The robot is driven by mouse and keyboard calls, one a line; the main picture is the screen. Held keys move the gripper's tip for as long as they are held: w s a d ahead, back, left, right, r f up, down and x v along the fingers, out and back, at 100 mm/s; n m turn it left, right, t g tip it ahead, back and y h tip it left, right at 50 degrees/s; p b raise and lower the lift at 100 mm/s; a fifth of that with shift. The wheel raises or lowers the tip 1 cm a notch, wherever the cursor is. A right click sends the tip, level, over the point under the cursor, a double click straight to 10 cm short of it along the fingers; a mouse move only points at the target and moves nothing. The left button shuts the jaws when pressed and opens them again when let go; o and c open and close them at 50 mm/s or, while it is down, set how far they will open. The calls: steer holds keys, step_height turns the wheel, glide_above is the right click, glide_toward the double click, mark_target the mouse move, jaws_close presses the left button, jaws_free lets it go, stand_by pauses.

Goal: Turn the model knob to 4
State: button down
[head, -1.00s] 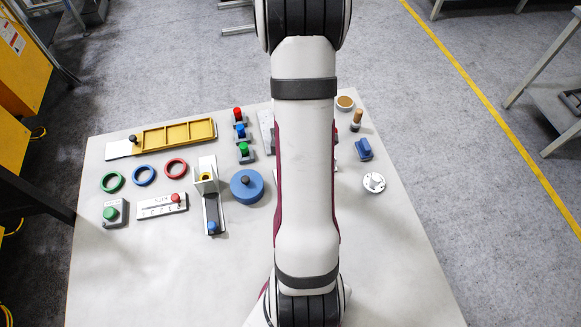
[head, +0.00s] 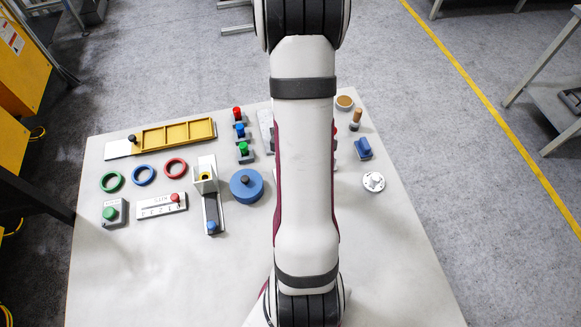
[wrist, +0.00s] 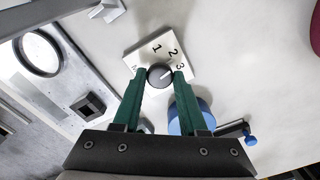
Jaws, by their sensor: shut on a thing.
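The model knob (wrist: 158,78) is a dark round knob on a white dial plate (wrist: 145,51). A light line on the knob points up and right, roughly toward the 3. My gripper (wrist: 159,76) has its two green fingers shut on the knob, one on each side. In the head view my arm hides the gripper and the knob.
A blue round part (wrist: 188,116) and a small blue knob on a bar (wrist: 250,140) lie close to the right finger. In the head view, a yellow tray (head: 176,134), coloured rings and a blue disc (head: 247,190) stand left of my arm. The front of the table (head: 170,285) is clear.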

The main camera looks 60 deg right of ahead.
steer(key=m, duration=0.4)
steer(key=shift+m, duration=0.4)
steer(key=m, duration=0.3)
steer(key=shift+m, duration=0.3)
steer(key=m, duration=0.3)
steer(key=shift+m, duration=2.1)
steer(key=shift+c, duration=2.2)
jaws_free()
